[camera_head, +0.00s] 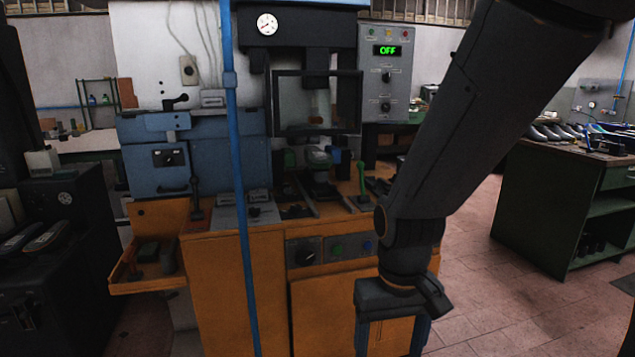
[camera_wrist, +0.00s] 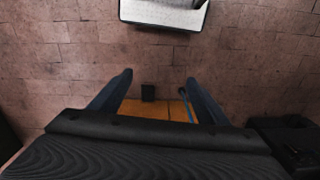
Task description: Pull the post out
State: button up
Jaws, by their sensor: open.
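The heel press (camera_head: 300,18) stands on an orange cabinet (camera_head: 240,290). Under its head, behind a dark-framed guard (camera_head: 273,104), a small green-grey upright piece (camera_head: 318,158) stands on the bed. I cannot tell for certain whether it is the post. My gripper (camera_head: 390,340) is low in front of the cabinet's right side, below and apart from the press bed, pointing down. In the wrist view my gripper (camera_wrist: 156,80) has its two fingers spread, with nothing held between them. Orange surface (camera_wrist: 158,110) and floor show beyond; no post is recognisable there.
A blue vertical pipe (camera_head: 240,180) runs in front of the press. The control box (camera_head: 388,72) reads OFF. A green bench (camera_head: 555,195) with shoes stands right. Floor (camera_head: 490,260) between cabinet and bench is clear.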

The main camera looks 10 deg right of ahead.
aim_at(315, 181)
jog(key=k, duration=0.6)
jog(key=u, duration=0.65)
jog(key=i, duration=1.2)
jog(key=z, duration=0.55)
jog(key=i, duration=0.45)
jog(key=z, duration=0.5)
